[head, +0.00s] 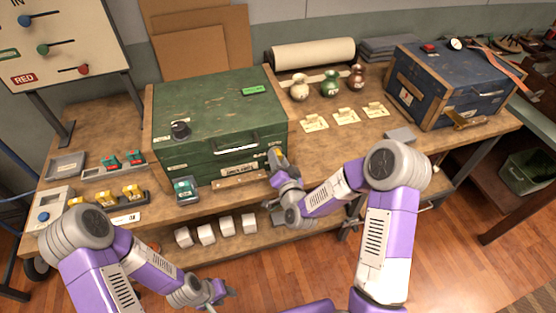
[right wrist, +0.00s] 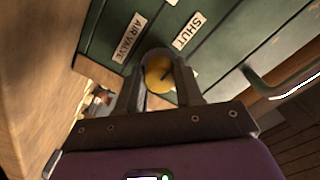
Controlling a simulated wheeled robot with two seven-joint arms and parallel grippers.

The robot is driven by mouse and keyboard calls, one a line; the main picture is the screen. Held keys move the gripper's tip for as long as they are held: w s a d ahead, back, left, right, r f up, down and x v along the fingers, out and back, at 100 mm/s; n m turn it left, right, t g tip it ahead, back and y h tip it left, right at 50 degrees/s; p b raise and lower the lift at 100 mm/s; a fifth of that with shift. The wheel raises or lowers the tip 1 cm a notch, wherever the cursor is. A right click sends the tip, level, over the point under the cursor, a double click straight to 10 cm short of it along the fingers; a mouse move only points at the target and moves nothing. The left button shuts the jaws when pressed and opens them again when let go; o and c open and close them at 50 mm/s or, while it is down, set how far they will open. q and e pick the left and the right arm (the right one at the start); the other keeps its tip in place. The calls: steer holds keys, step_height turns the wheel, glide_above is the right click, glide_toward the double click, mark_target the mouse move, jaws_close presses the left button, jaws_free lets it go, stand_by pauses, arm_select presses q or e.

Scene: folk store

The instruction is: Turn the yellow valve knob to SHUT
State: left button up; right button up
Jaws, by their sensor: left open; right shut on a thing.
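The yellow valve knob (right wrist: 158,75) shows in the right wrist view on the front of the green case (head: 215,110). A SHUT label (right wrist: 189,31) and an AIR VALVE label (right wrist: 130,38) sit beside it. A short dark mark shows on the knob's face, but I cannot tell surely which label it points to. My right gripper (right wrist: 163,90) is shut on the knob, one finger on each side. In the head view my right gripper (head: 278,160) is at the case's front right corner and hides the knob. My left gripper (head: 217,291) is open and empty, low in front of the bench.
The green case has a black dial (head: 180,129) on top and a front handle (head: 236,144). A teal item (head: 185,189) stands at the bench's front edge. Several white blocks (head: 206,234) lie on the lower shelf. A blue chest (head: 450,85) stands at the right.

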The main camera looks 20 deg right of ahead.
steer(key=o, duration=1)
steer(key=shift+o, duration=0.2)
steer(key=shift+s, duration=0.15)
steer(key=s, duration=0.7)
steer(key=shift+s+d+r, duration=0.15)
